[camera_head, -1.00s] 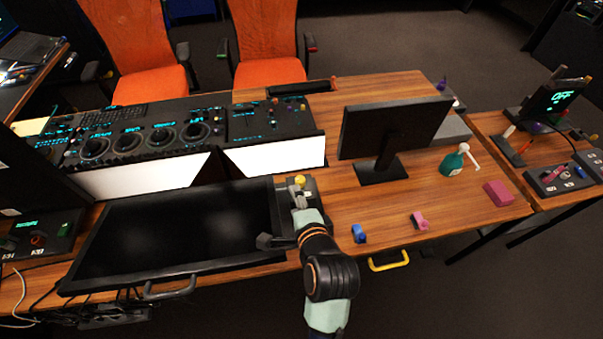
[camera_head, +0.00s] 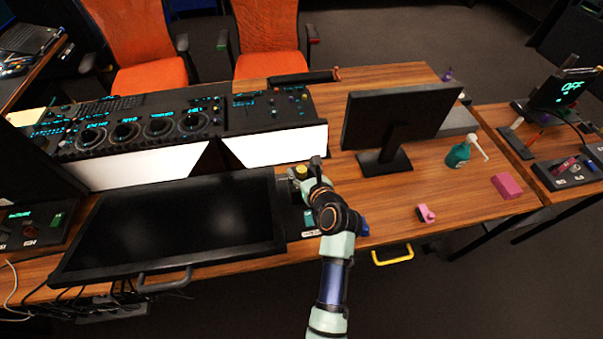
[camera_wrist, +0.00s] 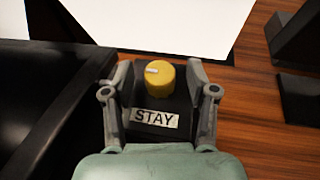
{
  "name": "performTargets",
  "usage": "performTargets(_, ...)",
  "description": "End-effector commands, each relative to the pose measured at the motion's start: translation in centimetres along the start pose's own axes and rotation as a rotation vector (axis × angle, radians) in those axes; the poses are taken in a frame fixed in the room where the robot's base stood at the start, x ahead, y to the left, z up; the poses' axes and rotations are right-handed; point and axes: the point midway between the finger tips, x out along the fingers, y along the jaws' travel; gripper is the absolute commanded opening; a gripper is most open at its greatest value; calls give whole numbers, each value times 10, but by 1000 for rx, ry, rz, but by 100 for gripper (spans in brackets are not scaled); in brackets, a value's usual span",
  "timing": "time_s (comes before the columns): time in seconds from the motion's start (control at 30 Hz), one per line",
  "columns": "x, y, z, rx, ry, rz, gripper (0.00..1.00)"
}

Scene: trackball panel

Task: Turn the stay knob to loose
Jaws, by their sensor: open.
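The yellow stay knob (camera_wrist: 160,79) sits on a dark box with a white "STAY" label (camera_wrist: 155,118) in the wrist view. A pale line marks the knob's upper left side. The knob also shows in the head view (camera_head: 301,171), partly behind my arm. My gripper (camera_wrist: 160,80) is open, with one finger on each side of the knob; there is a gap between each finger and the knob. In the head view my gripper (camera_head: 303,172) is over the box, right of the large dark screen.
The large flat screen (camera_head: 180,222) lies directly left of the box. A standing monitor (camera_head: 395,125) is at the right, and a white-fronted console (camera_head: 275,148) is behind. A blue piece (camera_head: 365,228) and a pink piece (camera_head: 426,213) lie to the right on the wooden desk.

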Motion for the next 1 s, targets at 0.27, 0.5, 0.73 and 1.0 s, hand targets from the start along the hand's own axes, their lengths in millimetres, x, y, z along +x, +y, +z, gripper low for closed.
performTargets(0.27,12,0,1,-1,-1,0,58)
performTargets(0.5,12,0,1,-1,0,0,34)
performTargets(0.73,12,0,1,-1,0,0,0)
performTargets(1.0,11,-1,1,-12,1,28,0)
